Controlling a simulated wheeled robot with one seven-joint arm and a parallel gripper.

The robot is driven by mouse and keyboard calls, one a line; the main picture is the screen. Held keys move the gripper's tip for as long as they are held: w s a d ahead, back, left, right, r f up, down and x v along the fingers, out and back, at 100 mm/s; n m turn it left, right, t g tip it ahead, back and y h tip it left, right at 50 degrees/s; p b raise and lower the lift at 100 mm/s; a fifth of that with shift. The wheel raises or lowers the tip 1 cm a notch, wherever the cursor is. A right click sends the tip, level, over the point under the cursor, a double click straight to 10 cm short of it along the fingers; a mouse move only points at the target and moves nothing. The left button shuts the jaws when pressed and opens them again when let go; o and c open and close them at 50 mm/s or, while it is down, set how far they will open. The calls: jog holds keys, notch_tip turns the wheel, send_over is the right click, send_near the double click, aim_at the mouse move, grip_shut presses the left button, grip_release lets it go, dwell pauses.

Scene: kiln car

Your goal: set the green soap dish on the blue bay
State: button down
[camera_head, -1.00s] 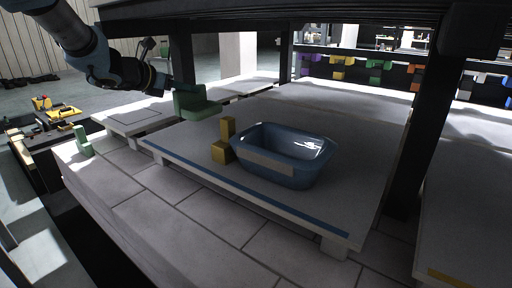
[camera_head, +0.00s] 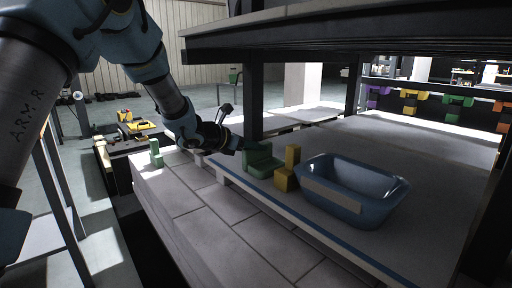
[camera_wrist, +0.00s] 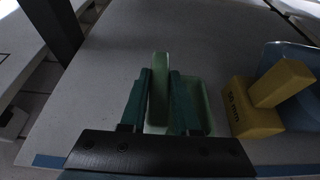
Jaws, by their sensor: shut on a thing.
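The green soap dish (camera_head: 263,163) has an upright back and a low tray. In the head view it is at the left end of the pale slab (camera_head: 420,150), whose front edge carries a blue strip (camera_head: 300,214); this is the blue bay. My gripper (camera_head: 246,146) comes in from the left and is shut on the dish. In the wrist view my gripper (camera_wrist: 158,78) has its two dark green fingers on either side of the dish's upright wall (camera_wrist: 160,62), with the tray to the right. I cannot tell whether the dish touches the slab.
A yellow stepped block (camera_head: 285,180) stands close right of the dish, and a blue basin (camera_head: 345,208) stands right of that. A small green block (camera_head: 155,152) stands on the bricks at left. A dark shelf (camera_head: 340,40) hangs overhead, with posts. The slab behind the basin is clear.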

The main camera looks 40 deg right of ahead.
jog(key=shift+b, duration=0.3)
jog(key=c, duration=0.6)
grip_release()
jog(key=shift+c, duration=0.2)
jog(key=shift+r, duration=0.15)
